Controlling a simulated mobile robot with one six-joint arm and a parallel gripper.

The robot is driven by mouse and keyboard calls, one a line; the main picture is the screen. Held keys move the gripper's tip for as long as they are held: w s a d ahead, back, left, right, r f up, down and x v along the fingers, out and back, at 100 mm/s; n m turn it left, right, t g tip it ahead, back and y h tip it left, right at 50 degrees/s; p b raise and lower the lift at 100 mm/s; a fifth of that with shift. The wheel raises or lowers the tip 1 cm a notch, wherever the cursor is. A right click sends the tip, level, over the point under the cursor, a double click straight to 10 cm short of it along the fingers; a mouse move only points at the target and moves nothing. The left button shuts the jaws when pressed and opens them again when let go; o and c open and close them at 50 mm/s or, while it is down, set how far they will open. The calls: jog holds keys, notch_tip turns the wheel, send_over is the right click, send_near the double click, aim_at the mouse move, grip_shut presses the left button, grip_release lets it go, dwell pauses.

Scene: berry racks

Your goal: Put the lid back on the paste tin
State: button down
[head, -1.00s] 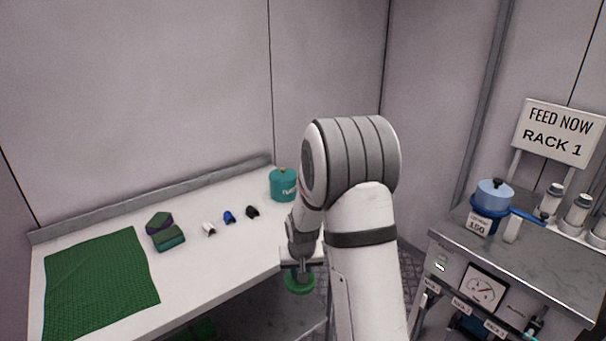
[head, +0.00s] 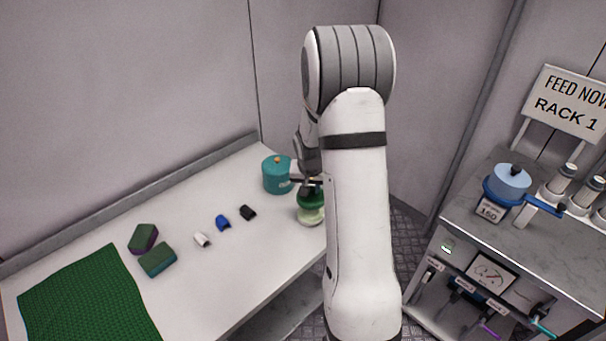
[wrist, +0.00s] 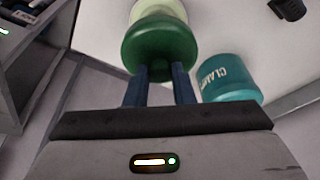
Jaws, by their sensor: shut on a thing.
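My gripper (head: 310,182) is shut on the green lid (head: 312,199), which is round. The lid also shows in the wrist view (wrist: 160,48) between my two fingers (wrist: 160,85). Directly below the lid in the head view is the pale, cream-green paste tin (head: 310,217), standing on the white table near its right end. The tin also shows in the wrist view (wrist: 158,9), just beyond the lid. The lid covers the tin's top, so I cannot tell whether it touches the rim. My arm hides part of the right side.
A teal canister (head: 277,176) labelled CLAMPS stands close left of the tin. Black (head: 248,212), blue (head: 222,223) and white (head: 202,240) clips, two sponges (head: 157,260) and a green mat (head: 85,300) lie farther left. A bench (head: 540,235) with a blue pot stands right.

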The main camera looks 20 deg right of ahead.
aim_at(310, 198)
jog(key=shift+f+b, duration=2)
jog(key=shift+f, duration=1.15)
jog(key=shift+s+a+b, duration=0.1)
jog(key=shift+b, duration=0.65)
jog(key=shift+f+b, duration=0.15)
jog(key=shift+b, duration=0.55)
dwell(0.3)
jog(key=c, duration=0.7)
grip_release()
